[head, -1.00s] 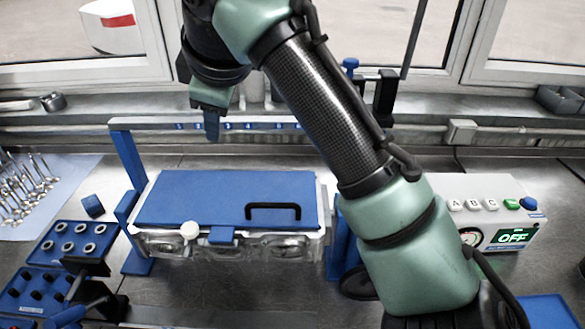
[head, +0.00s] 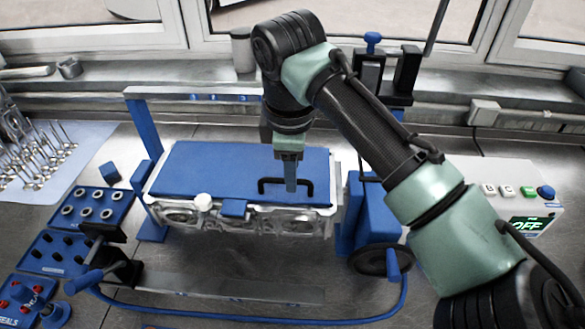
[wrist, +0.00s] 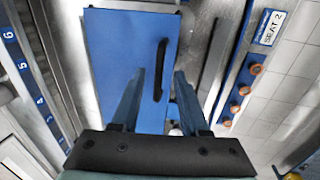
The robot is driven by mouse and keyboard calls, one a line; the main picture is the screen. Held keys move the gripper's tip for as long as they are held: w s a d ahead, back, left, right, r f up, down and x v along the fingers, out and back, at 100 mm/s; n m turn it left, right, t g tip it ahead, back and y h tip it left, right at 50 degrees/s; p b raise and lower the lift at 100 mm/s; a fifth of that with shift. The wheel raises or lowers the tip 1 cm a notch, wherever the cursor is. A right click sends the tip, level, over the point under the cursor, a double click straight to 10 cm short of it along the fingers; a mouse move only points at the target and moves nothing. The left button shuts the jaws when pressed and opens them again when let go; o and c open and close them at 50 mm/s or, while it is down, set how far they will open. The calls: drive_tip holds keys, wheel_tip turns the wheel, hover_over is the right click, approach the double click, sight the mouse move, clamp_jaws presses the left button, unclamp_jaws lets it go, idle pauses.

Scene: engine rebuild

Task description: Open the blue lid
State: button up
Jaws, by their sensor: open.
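The blue lid (head: 220,168) lies flat and closed on top of the metal engine block (head: 270,222) in the head view. Its black handle (head: 268,183) stands near the right front part of the lid. In the wrist view the lid (wrist: 118,60) fills the upper middle, with the handle (wrist: 160,70) ahead of the fingertips. My gripper (head: 291,188) points down over the lid at the handle's right part. In the wrist view my gripper (wrist: 158,85) is open, its blue fingers apart on either side of the handle's near end. Contact with the handle cannot be told.
A blue frame (head: 143,130) stands around the block. Blue trays of small parts (head: 92,210) lie at the left. A control box reading OFF (head: 520,190) stands at the right. A blue hose (head: 250,318) crosses the front.

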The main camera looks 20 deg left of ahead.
drive_tip(key=shift+x, duration=0.75)
clamp_jaws()
idle(0.9)
